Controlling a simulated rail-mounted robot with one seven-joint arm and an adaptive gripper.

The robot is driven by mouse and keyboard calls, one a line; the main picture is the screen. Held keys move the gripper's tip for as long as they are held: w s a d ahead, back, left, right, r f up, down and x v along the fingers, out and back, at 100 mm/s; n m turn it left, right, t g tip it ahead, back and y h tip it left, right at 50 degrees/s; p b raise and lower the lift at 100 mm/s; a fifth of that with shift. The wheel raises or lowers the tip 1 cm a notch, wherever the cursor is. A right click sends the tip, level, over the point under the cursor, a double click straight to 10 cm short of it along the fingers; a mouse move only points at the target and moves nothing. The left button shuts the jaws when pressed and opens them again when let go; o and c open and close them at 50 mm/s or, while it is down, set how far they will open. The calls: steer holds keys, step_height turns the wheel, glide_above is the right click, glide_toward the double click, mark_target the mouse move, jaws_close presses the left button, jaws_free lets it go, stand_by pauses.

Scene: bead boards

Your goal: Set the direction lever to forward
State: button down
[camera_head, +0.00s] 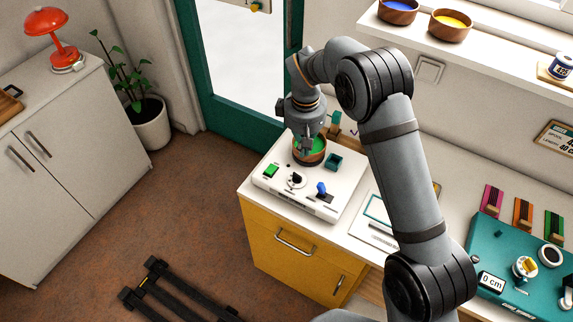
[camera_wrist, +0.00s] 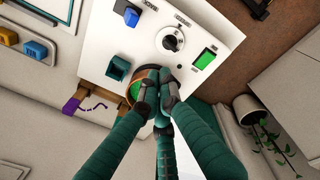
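The white control box (camera_head: 330,205) stands on the counter. A blue-handled lever (camera_head: 321,188) on a dark base is at its front right; I cannot read its direction markings. My gripper (camera_head: 308,143) points down above a wooden bowl of green beads at the back of the box, away from the lever. In the wrist view the gripper's fingertips (camera_wrist: 158,92) are close together in front of the bowl (camera_wrist: 134,92), hiding part of it. I see nothing held between them.
The box also carries a black dial (camera_head: 296,180), a green button (camera_head: 271,170) and a small teal cup (camera_head: 333,162). A framed board (camera_head: 378,212) lies to its right, and a teal machine (camera_head: 490,250) stands farther right. Space above the box front is clear.

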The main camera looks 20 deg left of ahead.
mark_target(322, 190)
steer(key=s+d+n, duration=0.2)
steer(key=s+d+n+g+h, duration=0.1)
steer(key=shift+s+r, duration=0.15)
steer(key=shift+r, duration=0.15)
steer(key=f+p, duration=0.1)
steer(key=f, duration=0.5)
steer(key=f+p, duration=0.1)
steer(key=f, duration=0.3)
steer(key=shift+d+p, duration=0.3)
steer(key=shift+d, duration=0.1)
